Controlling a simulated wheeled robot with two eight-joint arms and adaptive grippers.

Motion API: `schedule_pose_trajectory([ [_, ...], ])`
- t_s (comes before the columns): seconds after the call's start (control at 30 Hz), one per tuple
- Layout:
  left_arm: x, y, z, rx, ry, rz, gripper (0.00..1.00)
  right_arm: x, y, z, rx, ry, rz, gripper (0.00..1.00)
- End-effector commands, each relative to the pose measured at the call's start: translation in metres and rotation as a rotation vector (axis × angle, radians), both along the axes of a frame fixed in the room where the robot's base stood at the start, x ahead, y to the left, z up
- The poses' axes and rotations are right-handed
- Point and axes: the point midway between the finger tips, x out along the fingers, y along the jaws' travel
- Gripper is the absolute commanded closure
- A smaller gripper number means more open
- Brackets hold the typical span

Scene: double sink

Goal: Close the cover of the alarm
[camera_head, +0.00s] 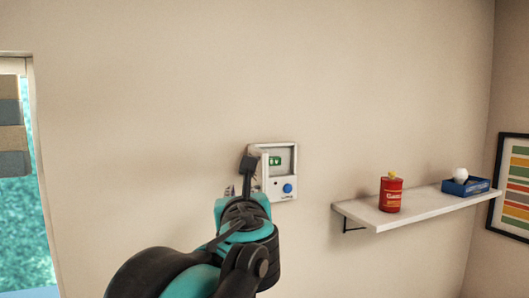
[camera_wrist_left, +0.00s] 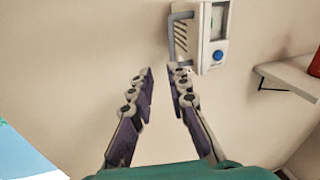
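The alarm (camera_head: 289,157) is a white wall box with a green display and a blue button. It also shows at the top of the left wrist view (camera_wrist_left: 215,68). Its cover (camera_wrist_left: 184,38), a pale slotted panel with a grey edge, stands open at the box's left side in that view. In the head view my left gripper hides most of the cover. My left gripper (camera_head: 250,162) is in front of the alarm's left edge. In the wrist view its fingers (camera_wrist_left: 163,72) are apart with nothing between them. The right fingertip appears close to the cover's lower end; contact cannot be told.
A white shelf (camera_head: 410,208) juts from the wall on the right, holding a red can (camera_head: 391,196) and a blue box (camera_head: 465,187) with a white round thing. A framed picture (camera_head: 515,185) hangs far right. A window (camera_head: 14,200) is at left. The wall above the alarm is clear.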

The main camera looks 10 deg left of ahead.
Motion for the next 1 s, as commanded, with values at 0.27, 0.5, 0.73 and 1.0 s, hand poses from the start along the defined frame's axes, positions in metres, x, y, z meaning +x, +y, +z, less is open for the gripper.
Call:
schedule_pose_trajectory([
  [0.27,0.018,-0.005,0.032,0.134,-0.001,-0.027,0.83,0.0,0.0,0.013,0.0,0.0,0.0,0.6],
  [0.5,0.056,0.008,0.032,0.131,-0.001,-0.026,0.83,0.0,0.0,0.02,0.0,0.0,0.0,0.6],
  [0.73,0.075,0.013,0.031,0.13,-0.001,-0.026,0.83,0.0,0.0,0.023,0.0,0.0,0.0,0.6],
  [1.0,0.077,0.014,0.03,0.128,-0.001,-0.028,0.83,0.0,0.0,0.023,0.0,0.0,0.0,0.6],
])
